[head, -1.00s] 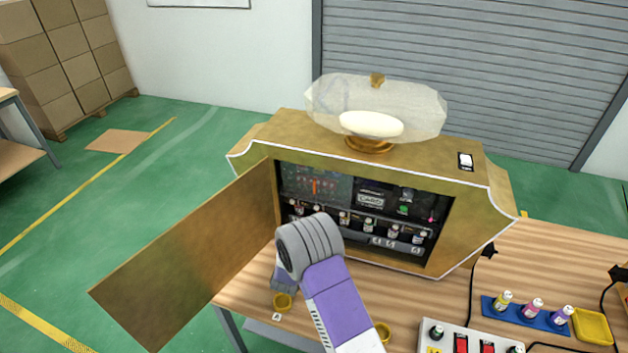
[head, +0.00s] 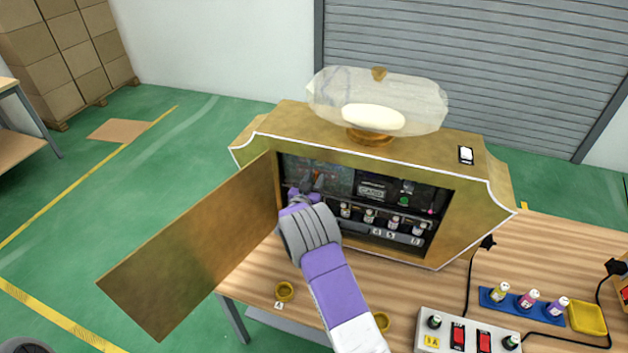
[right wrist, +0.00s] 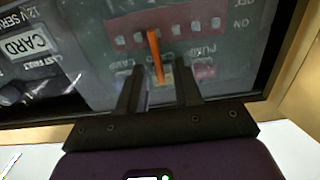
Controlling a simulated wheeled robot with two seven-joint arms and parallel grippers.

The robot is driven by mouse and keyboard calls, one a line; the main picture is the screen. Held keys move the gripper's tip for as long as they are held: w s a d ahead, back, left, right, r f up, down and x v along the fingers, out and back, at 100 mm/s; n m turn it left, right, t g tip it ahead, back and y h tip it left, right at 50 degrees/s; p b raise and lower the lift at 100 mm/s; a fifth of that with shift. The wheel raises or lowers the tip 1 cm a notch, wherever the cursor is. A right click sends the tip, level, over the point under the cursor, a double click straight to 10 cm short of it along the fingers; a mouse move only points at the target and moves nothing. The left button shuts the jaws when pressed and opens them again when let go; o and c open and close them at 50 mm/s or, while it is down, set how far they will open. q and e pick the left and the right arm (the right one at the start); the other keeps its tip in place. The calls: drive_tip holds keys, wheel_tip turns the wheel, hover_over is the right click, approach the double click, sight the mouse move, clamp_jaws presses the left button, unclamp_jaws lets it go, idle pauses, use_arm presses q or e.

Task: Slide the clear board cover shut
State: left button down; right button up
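The clear board cover (head: 340,178) looks like a see-through greenish panel over the left part of the board inside the open cabinet (head: 457,215). A thin orange upright bar (right wrist: 154,56), seemingly its handle, stands out in the right wrist view; it also shows small in the head view (head: 318,181). My right gripper (head: 306,190) is at the cabinet opening, in front of the board. In the right wrist view its two dark fingers (right wrist: 158,72) are apart, with the bar between their tips. I cannot tell whether they touch it. My left gripper is out of view.
The cabinet door (head: 195,245) stands wide open on the left. Small bottles (head: 369,216) line a shelf below the board. A glass dome (head: 378,98) sits on top. A switch box (head: 468,333) and a blue bottle rack (head: 524,310) stand at the table's right.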

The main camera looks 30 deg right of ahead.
clamp_jaws()
idle(1.4)
